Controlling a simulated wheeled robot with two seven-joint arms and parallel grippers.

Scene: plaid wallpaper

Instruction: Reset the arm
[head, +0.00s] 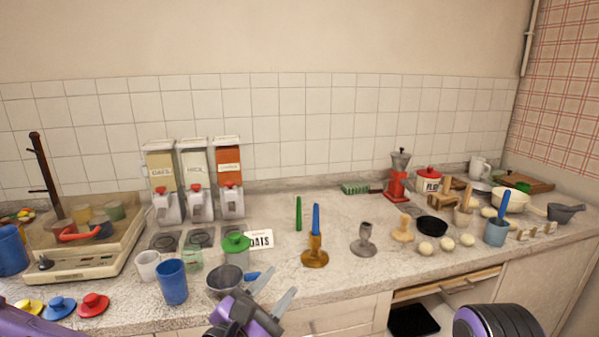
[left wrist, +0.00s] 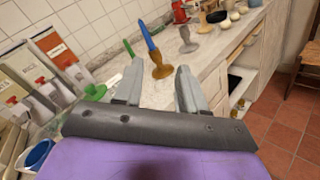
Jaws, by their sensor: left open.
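My left gripper (head: 269,291) is at the bottom of the head view, above the counter's front edge. Its two grey fingers are apart and nothing is between them. In the left wrist view the open fingers (left wrist: 158,88) point toward a brown candle holder (left wrist: 161,70) with a blue candle (left wrist: 149,36) upright in it. The holder (head: 315,256) stands beyond the gripper in the head view. A dark, rounded purple-ringed part of my own body shows at the bottom right; my right gripper's fingers are not visible.
A green candle (head: 298,214) and a grey candle holder (head: 364,240) stand farther back. A drawer (head: 447,284) is open at the right.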

